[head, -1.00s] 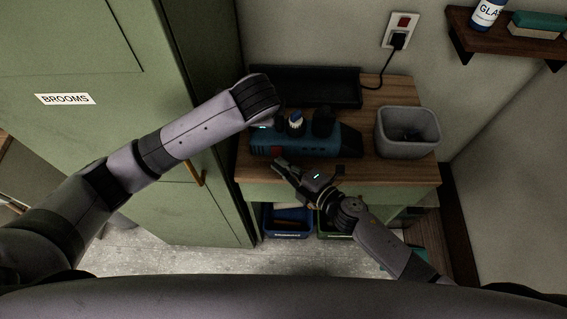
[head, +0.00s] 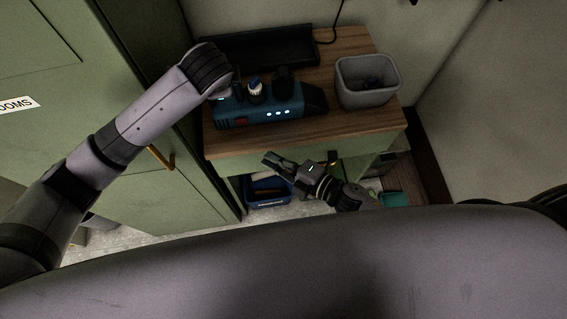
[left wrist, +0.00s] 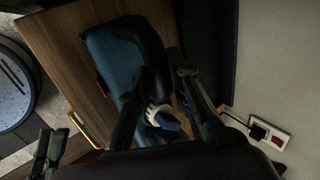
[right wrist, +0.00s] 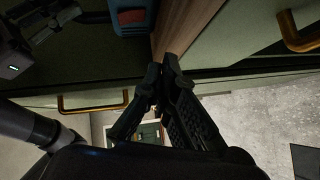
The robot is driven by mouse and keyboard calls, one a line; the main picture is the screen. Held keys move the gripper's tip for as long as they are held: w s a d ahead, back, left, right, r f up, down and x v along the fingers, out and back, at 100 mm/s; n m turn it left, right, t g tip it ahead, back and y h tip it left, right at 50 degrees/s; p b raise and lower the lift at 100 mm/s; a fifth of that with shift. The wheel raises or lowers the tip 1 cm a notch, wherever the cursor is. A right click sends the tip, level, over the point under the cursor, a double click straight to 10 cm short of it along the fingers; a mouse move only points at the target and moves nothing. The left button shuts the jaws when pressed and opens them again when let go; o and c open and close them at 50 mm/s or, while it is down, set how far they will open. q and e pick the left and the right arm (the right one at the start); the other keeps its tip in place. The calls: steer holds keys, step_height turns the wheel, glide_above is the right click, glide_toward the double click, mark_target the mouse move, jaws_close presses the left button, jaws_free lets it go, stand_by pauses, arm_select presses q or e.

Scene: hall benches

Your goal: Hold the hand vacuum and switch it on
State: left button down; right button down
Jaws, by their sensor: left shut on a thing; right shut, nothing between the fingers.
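The hand vacuum (head: 262,115) has a teal-blue body and dark upper parts, and lies on the wooden bench top. Three small white lights glow on its side. A red switch (head: 241,122) shows on that side, and also in the right wrist view (right wrist: 131,17). My left gripper (left wrist: 160,92) is shut on the vacuum's black handle (left wrist: 149,45); in the head view my wrist hides much of this grip. A small white piece with a blue top shows by the fingers. My right gripper (head: 268,158) is shut and empty, apart from the vacuum, in front of the bench edge.
A grey bin (head: 367,82) stands on the bench top (head: 330,125), right of the vacuum. A black tray (head: 270,47) lies behind it. A blue crate (head: 268,192) sits below. A green cabinet (head: 120,60) stands close on the left.

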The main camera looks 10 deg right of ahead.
steer(key=shift+f+v, duration=0.15)
steer(key=shift+v, duration=0.65)
steer(key=shift+f+v, duration=0.2)
steer(key=shift+v, duration=0.6)
arm_select(q)
steer(key=c, duration=1.4)
jaws_free()
